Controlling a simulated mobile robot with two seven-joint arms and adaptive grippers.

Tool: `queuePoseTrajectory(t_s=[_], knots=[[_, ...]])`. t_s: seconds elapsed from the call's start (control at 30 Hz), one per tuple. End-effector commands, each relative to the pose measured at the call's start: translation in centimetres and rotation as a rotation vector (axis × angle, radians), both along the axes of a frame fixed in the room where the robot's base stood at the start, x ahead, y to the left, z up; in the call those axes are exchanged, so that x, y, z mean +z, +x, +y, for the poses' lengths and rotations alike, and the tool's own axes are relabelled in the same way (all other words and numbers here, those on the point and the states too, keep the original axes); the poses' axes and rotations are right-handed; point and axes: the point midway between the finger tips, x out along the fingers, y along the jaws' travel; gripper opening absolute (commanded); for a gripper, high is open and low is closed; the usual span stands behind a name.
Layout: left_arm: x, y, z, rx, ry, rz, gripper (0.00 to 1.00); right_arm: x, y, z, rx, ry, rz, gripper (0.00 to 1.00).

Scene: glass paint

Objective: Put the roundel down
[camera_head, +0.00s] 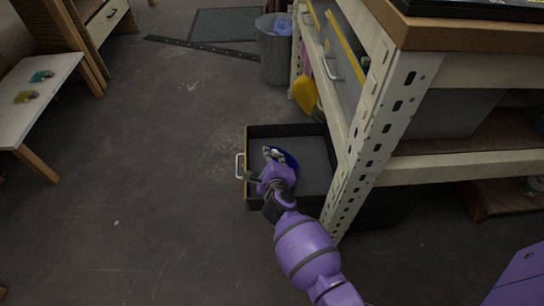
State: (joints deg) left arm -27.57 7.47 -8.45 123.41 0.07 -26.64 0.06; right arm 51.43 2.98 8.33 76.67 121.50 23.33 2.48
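The roundel (289,157) is a dark blue disc, partly hidden behind my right gripper (273,153). My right gripper appears shut on it, over the open black drawer (314,181). The roundel's edge shows at the right of the gripper. I cannot tell whether the roundel touches the drawer floor. My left gripper is not in view.
The drawer, with a pale handle (239,166), stands out from a metal shelving unit (362,150) at its right. A grey bin (276,52) stands behind. A white table (35,95) with small coloured items is at the left. The floor between is clear.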

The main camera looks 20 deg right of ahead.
Motion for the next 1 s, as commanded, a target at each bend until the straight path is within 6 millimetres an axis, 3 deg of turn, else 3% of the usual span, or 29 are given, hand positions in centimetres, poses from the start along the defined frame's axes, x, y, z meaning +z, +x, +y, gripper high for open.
queuePoseTrajectory(t_s=[0.03, 0.1, 0.43, 0.57, 1.0], knots=[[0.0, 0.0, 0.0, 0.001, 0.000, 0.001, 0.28, 0.1, 0.0, 0.0, 0.000, 0.000, -0.001, 0.14], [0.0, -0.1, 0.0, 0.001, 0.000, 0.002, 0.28, 0.1, 0.0, 0.0, 0.000, 0.000, -0.001, 0.23], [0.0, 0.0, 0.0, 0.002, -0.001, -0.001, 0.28, 0.2, 0.0, 0.0, 0.000, 0.000, -0.001, 0.24], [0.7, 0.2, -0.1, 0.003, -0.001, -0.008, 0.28, 1.5, 0.1, 0.0, -0.001, -0.001, -0.003, 0.24], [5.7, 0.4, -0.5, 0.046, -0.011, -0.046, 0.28, 5.0, -8.2, 2.2, 0.000, 0.000, -0.001, 0.24]])
